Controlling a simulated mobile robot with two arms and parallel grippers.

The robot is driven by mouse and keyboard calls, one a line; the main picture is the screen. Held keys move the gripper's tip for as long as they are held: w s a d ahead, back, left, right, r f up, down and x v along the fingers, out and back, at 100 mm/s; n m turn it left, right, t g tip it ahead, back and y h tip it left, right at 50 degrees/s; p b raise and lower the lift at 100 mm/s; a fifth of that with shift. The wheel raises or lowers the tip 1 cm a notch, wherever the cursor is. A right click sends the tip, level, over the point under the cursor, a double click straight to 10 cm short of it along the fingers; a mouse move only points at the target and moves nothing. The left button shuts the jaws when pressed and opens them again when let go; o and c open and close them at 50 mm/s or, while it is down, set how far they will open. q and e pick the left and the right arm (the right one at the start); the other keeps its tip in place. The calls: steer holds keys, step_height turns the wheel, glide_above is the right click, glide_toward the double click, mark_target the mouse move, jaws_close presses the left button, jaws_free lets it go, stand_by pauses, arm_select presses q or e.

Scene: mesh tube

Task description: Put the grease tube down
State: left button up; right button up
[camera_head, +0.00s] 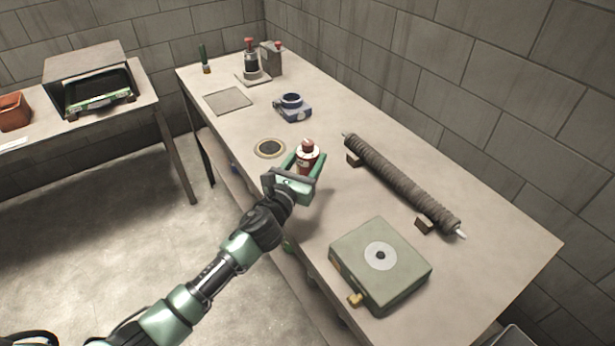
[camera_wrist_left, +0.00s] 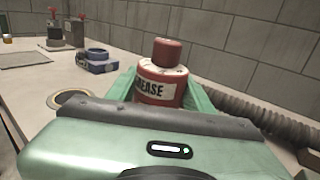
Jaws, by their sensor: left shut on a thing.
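The grease tube (camera_head: 308,157) is a dark red container with a red cap and a pale label. In the left wrist view the grease tube (camera_wrist_left: 160,80) stands upright between the fingers, and part of the word GREASE shows on its label. My right gripper is not in view.
A round dark disc with a pale rim (camera_head: 270,148) lies just left of the tube. A blue device (camera_head: 293,108) stands behind. A wrapped mesh roll (camera_head: 400,182) rests on blocks to the right. A green box (camera_head: 380,265) is nearer. Bare bench lies between them.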

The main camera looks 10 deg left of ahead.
mark_target(307, 173)
arm_select(q)
steer(key=shift+f+b, duration=0.9)
steer(key=shift+f, duration=1.4)
steer(key=shift+f, duration=0.15)
steer(key=o, duration=1.5)
